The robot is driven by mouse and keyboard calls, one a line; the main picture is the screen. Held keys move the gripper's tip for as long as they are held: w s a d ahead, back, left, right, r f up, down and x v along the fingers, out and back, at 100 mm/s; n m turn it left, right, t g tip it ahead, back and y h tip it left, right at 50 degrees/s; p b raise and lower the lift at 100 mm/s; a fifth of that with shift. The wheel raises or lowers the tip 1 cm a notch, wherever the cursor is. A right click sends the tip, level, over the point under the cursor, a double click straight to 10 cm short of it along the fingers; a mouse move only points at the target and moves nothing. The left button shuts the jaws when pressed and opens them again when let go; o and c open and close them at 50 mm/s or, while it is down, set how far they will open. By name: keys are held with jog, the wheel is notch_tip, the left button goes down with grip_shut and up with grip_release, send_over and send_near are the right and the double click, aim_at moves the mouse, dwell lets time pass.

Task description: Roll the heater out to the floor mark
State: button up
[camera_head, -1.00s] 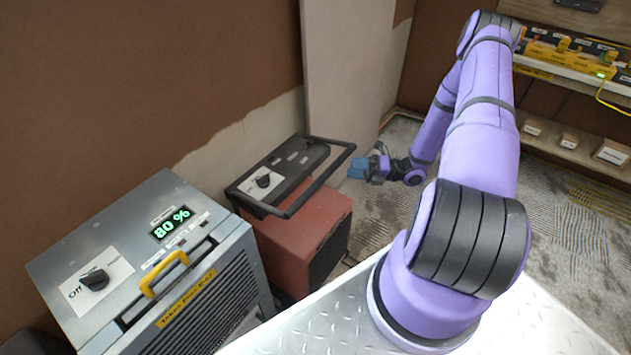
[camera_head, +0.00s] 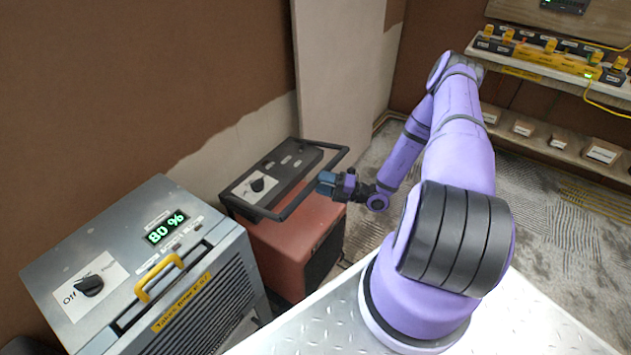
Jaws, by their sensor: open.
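The heater (camera_head: 290,247) is a red box with a black top panel, a dial on a white plate and a black tubular handle frame (camera_head: 300,200) around its top. It stands on the floor against the wall, right of a grey machine. My gripper (camera_head: 326,184) reaches in from the right, with its blue fingertips at the right side of the handle frame. It is open. I cannot tell whether the fingers are around the bar or only beside it. No floor mark can be made out in this view.
The grey dehumidifier-like machine (camera_head: 110,262) with an "80 %" display and yellow handle stands close at the heater's left. A pale panel (camera_head: 345,70) leans behind it. Shelves with yellow chargers (camera_head: 545,62) are at the back right. Rough floor (camera_head: 560,215) lies open at right.

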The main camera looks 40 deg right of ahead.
jog(key=shift+x, duration=1.35)
